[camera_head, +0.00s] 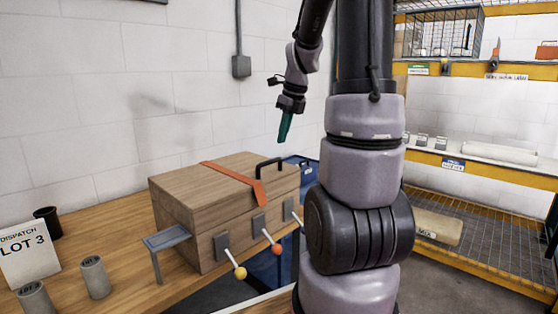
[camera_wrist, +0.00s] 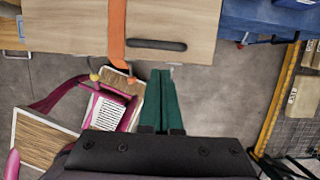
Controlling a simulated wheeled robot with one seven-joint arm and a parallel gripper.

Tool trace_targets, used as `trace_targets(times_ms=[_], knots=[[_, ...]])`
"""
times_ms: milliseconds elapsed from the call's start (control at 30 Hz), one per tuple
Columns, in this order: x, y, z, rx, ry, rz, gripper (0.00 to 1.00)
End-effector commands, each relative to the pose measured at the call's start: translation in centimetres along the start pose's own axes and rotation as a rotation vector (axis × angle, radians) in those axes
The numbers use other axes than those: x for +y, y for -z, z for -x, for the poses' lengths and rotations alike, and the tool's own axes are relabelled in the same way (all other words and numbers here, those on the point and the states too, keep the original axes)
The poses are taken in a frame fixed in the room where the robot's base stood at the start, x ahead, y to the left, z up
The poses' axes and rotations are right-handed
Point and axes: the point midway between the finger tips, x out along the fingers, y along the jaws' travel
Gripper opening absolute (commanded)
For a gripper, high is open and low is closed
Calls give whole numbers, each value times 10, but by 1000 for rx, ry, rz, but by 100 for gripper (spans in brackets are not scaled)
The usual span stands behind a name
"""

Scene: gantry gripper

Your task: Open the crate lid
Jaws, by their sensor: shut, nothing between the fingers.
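The wooden crate (camera_head: 235,232) stands on the bench with its lid (camera_head: 195,183) down. An orange strap (camera_head: 232,172) crosses the lid and hangs over the front edge. A black handle (camera_head: 268,165) is on the lid; it also shows in the wrist view (camera_wrist: 157,45). On the front are levers with a yellow knob (camera_head: 240,272) and an orange knob (camera_head: 277,249), and a third lever (camera_head: 296,215) at the right, partly hidden by my arm. My gripper (camera_head: 284,138), with green fingers (camera_wrist: 161,75), is shut and empty, above the crate's right end and apart from it.
A grey bracket (camera_head: 167,239) sticks out at the crate's left. Grey cups (camera_head: 94,277), a black cup (camera_head: 47,222) and a LOT 3 sign (camera_head: 28,252) stand on the bench (camera_head: 130,245). A yellow-edged shelf rack (camera_head: 480,172) is at the right.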

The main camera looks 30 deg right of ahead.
Motion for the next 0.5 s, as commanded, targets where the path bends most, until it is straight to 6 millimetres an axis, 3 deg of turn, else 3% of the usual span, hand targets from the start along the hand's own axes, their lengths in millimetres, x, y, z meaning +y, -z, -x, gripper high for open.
trace_targets(times_ms=[167,500], knots=[[-1,0,-19,4,-3,-13,0],[0,0,-79,3,-3,-10,0]])
